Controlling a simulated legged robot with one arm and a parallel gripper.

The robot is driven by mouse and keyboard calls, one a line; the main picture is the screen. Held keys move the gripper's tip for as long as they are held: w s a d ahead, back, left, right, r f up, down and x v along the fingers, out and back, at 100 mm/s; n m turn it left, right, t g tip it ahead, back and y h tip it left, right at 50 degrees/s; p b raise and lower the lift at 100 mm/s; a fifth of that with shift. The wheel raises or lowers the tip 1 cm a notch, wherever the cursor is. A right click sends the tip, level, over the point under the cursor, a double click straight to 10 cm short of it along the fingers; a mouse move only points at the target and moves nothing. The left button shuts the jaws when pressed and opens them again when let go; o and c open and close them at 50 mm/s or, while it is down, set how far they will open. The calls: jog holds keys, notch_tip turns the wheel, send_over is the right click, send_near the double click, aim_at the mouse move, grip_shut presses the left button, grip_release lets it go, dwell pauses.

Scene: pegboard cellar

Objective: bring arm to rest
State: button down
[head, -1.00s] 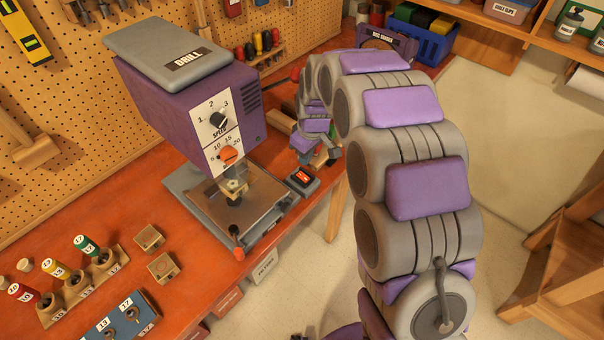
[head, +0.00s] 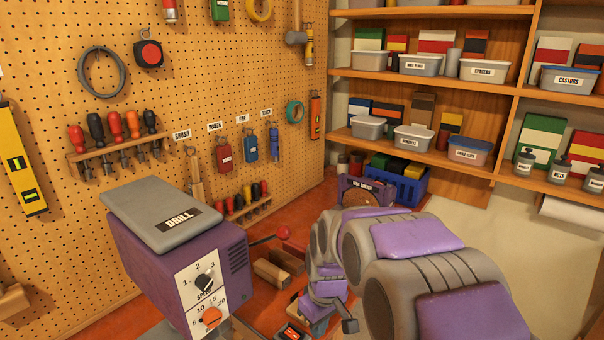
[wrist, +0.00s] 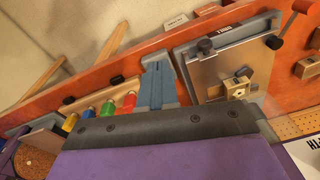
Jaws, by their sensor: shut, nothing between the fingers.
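My gripper (wrist: 157,68) shows in the middle of the wrist view as two blue-grey fingers pressed together beyond a dark bolted edge and a purple housing. Nothing is between the fingers. In the head view my arm rises at the lower right, arches over and bends down toward the bench. Its lower end is partly hidden by my own links and the bottom edge of the picture. The purple drill press (head: 190,265) stands to the left of the arm, apart from it. Its metal work plate (wrist: 210,80) shows beside the fingers in the wrist view.
The orange bench (head: 285,215) runs under the arm. Wooden blocks (head: 272,274) and a red-knobbed lever (head: 283,232) lie between drill and arm. A blue crate (head: 405,183) stands beyond. Pegboard tools hang at left; shelves with bins (head: 415,138) fill the back. Bare wall is at right.

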jog(key=s+d+r+m, duration=0.1)
jog(key=s+d+m, duration=0.1)
jog(key=s, duration=0.8)
jog(key=s+d+r+m+g, duration=0.1)
jog(key=s+d, duration=0.4)
jog(key=s, duration=0.5)
jog(key=s+d+r+m+g+h, duration=0.1)
jog(key=s+d+r+m, duration=0.1)
jog(key=s, duration=0.9)
jog(key=d+m, duration=0.1)
jog(key=m, duration=0.1)
jog(key=shift+d+r+m, duration=0.25)
jog(key=shift+r+m, duration=0.15)
